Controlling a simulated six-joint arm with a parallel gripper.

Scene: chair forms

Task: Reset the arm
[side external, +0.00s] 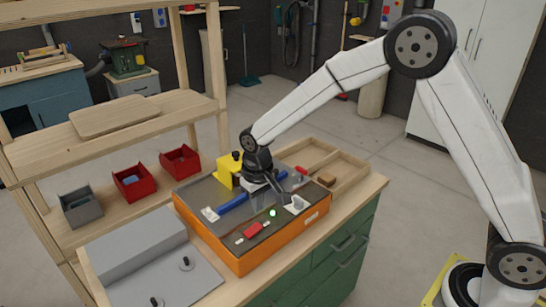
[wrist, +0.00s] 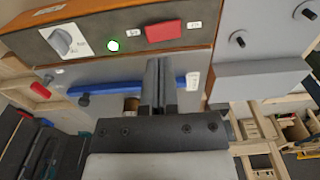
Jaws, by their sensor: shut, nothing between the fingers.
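My gripper (side external: 272,188) is above the top panel of an orange box (side external: 235,258) on the workbench. In the wrist view my gripper (wrist: 158,66) has its two fingers together with nothing between them. A blue bar (side external: 234,203) lies across the grey top panel; it also shows in the wrist view (wrist: 120,87), partly hidden behind the fingers. I cannot tell whether the fingers touch the bar. The box also carries a red switch (wrist: 163,32), a lit green lamp (wrist: 113,45) and a grey knob (wrist: 62,42).
A yellow block (side external: 228,171) stands at the box's back edge, close to my wrist. A wooden tray (side external: 345,165) lies behind the box on the right. A grey panel with pegs (side external: 150,270) lies left of the box. Red bins (side external: 134,184) sit on the shelf at left.

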